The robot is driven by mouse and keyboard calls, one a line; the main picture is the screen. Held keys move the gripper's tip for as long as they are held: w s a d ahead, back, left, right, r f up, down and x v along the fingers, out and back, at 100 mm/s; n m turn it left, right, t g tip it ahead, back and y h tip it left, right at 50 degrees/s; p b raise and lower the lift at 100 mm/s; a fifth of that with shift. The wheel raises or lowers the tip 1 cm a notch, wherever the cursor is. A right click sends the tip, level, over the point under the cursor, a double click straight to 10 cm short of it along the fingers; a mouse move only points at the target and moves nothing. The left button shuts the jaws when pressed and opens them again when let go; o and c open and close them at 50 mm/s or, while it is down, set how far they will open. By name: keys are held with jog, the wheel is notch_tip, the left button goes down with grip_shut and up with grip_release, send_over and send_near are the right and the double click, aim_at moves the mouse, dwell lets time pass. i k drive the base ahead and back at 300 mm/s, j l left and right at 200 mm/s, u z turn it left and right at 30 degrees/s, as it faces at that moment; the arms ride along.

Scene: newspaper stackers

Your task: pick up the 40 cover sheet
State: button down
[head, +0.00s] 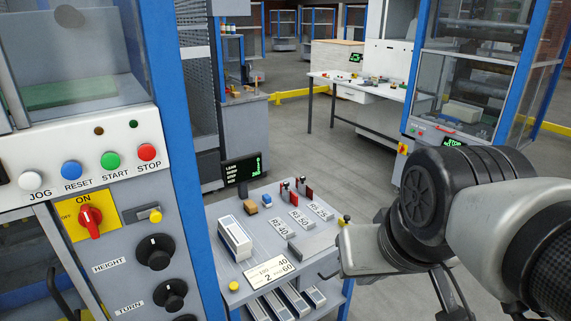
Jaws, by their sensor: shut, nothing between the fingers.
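A small pale plate marked 40 (281,229) lies on the grey sloped top of a console (243,205) in the middle of the head view. It looks like the 40 cover sheet, but I cannot be sure at this size. Similar plates marked 50 (300,219) and, it seems, 60 (320,210) lie in a row to its right. My gripper (326,276) is at the console's right front edge, right of and nearer than the 40 plate, and apart from it. It is shut and empty. My arm hides part of the console's right side.
A pale block (235,238), a printed card (268,270) and a small dark display (242,170) are on the console. Red-handled clamps (304,188) stand behind the plates. A blue-framed machine (170,120) stands close at left. Grey floor (290,140) is open behind.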

aim_at(283, 230)
jog(key=i+l+z, duration=0.25)
jog(key=i+l+u, duration=0.15)
jog(key=i+u, duration=0.3)
jog(key=i+l+u, duration=0.4)
jog(key=i+j, duration=0.05)
jog(key=i, duration=0.05)
